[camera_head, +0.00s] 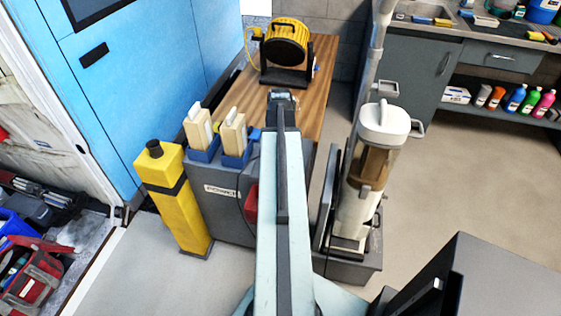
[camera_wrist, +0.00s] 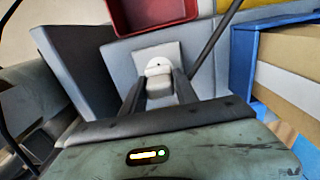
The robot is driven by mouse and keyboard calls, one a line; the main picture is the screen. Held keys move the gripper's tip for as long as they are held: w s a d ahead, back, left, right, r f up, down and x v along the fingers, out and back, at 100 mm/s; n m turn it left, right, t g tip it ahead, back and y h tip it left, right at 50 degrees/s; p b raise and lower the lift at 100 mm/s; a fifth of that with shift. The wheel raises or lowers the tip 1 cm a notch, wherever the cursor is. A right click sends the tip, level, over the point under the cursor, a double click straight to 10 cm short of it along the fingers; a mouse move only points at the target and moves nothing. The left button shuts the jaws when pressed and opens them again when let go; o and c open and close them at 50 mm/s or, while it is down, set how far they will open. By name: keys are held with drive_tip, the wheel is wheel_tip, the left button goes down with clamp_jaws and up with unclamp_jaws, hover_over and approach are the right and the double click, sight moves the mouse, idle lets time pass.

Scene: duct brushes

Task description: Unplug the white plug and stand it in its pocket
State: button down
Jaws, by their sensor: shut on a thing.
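In the wrist view, a rounded white plug (camera_wrist: 158,68) sits between the fingers of my gripper (camera_wrist: 160,84), which is shut on it. Behind the plug is a pale square plate (camera_wrist: 172,50) on a grey panel. The plug is up against this plate; I cannot tell how deep it sits in it. A red open-topped box (camera_wrist: 115,14), possibly the pocket, is just above the plate in the wrist view. Part of it also shows in the head view (camera_head: 251,203), beside my arm. In the head view my arm hides the plug and fingertips.
A dark cable (camera_wrist: 214,42) runs beside the plate. Two cream packs (camera_head: 198,130) stand in blue holders (camera_head: 203,154) on the grey cabinet (camera_head: 222,212). A yellow post (camera_head: 172,200) is left, a canister vacuum (camera_head: 374,165) right.

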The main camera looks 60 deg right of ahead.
drive_tip(key=shift+r+p, duration=1.3)
drive_tip(key=shift+r, duration=0.1)
wheel_tip(320, 180, up, 3)
drive_tip(key=p, duration=0.3)
